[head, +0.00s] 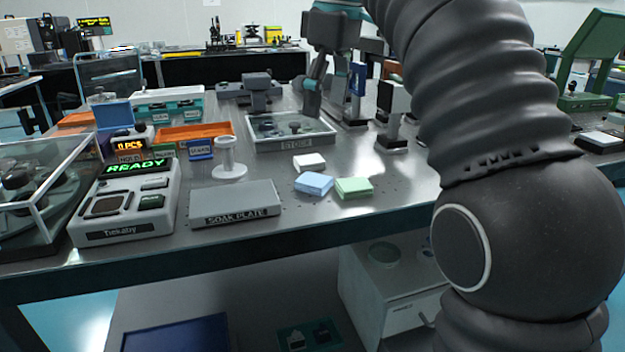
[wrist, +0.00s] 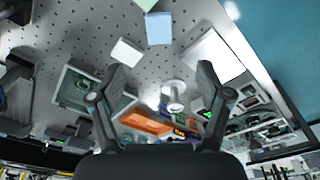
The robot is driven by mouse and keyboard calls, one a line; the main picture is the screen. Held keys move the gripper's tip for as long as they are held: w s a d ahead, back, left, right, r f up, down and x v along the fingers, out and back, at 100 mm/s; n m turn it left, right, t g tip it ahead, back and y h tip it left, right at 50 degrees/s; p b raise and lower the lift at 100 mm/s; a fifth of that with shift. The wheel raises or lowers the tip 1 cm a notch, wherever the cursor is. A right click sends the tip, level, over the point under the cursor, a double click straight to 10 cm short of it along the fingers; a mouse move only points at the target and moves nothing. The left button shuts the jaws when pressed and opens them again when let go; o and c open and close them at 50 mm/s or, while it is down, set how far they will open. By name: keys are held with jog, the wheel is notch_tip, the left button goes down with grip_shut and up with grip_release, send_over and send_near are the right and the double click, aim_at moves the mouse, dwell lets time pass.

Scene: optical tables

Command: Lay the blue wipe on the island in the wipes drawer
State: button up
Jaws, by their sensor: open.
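The blue wipe (head: 313,184) lies flat on the perforated metal top of the island (head: 265,225), near its front edge. A green wipe (head: 354,188) is just right of it, and a white wipe (head: 309,163) is behind it. In the wrist view the blue wipe (wrist: 158,28) is near the top, beyond my fingers. My gripper (head: 312,98) is open and empty, above the back part of the island; its two fingers also show spread in the wrist view (wrist: 162,75). A white drawer cabinet (head: 400,312) stands below the tabletop; its drawer label is too small to read.
A grey soak plate (head: 236,204), a white spool-shaped stand (head: 229,160) and a scale (head: 128,205) are left of the wipes. A stock tray (head: 290,143) is behind them. My arm covers the right side. Bare tabletop surrounds the wipes in front.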

jog(key=b, duration=0.4)
send_over(314, 179)
jog(key=f, duration=0.7)
jog(key=shift+s+d+f, duration=0.2)
jog(key=shift+s+d, duration=0.05)
jog(key=shift+d, duration=0.05)
jog(key=shift+w+a+f+b, duration=0.15)
jog(key=shift+f+b, duration=0.5)
jog(key=shift+f, duration=0.85)
jog(key=shift+w+a+f+b, duration=0.15)
jog(key=shift+f+b, duration=0.45)
jog(key=shift+f, duration=0.85)
jog(key=shift+c, duration=0.2)
jog(key=c, duration=0.8)
jog(key=shift+c, duration=0.3)
